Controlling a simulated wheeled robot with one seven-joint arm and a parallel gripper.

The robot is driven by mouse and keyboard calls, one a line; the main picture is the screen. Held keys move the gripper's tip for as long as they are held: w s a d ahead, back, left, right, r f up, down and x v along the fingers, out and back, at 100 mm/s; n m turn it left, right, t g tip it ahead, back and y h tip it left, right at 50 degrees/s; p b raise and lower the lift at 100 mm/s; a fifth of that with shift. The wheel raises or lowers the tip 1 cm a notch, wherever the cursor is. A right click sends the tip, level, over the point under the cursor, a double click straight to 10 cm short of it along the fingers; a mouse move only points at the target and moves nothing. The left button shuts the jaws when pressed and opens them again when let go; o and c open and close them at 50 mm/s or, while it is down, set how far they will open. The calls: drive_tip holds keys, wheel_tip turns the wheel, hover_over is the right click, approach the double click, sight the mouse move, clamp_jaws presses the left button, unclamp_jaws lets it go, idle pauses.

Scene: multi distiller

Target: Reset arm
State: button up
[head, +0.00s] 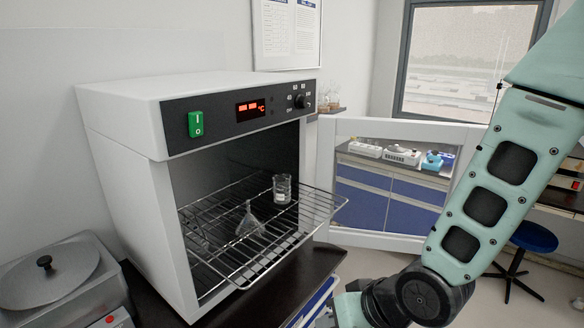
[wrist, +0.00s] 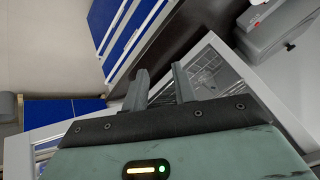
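My arm reaches down the right side of the head view, bent at a dark joint near the bottom edge. My gripper (wrist: 160,80) shows in the wrist view with its two dark fingers apart and nothing between them. In the head view its fingertips cannot be made out. The white drying oven (head: 125,110) stands open at the left, with a wire rack (head: 310,200) extending out of its front. A glass beaker (head: 282,190) stands upright on the rack, and a conical flask (head: 250,222) is on it nearer the front.
The oven's door (head: 385,241) is swung open, behind my arm in the head view. A metal lidded appliance (head: 50,275) sits at the lower left. A blue stool (head: 534,237) and blue cabinets (head: 360,203) are farther back. The wrist view shows blue cabinet fronts (wrist: 128,30).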

drive_tip(key=s+d+r+n+g+h+b, duration=0.1)
drive_tip(key=s+d+r+n+g+h, duration=0.1)
drive_tip(key=s, duration=0.5)
drive_tip(key=s+d+r+n+g+h+b, duration=0.1)
drive_tip(key=s+d+r+n+g+h, duration=0.1)
drive_tip(key=s, duration=0.5)
wheel_tip(320, 180, up, 3)
drive_tip(key=d+h, duration=0.1)
drive_tip(key=d, duration=0.1)
drive_tip(key=shift+s+d+n+g+b, duration=0.2)
drive_tip(key=shift+d+n+g+b, duration=0.1)
drive_tip(key=shift+n+b, duration=0.1)
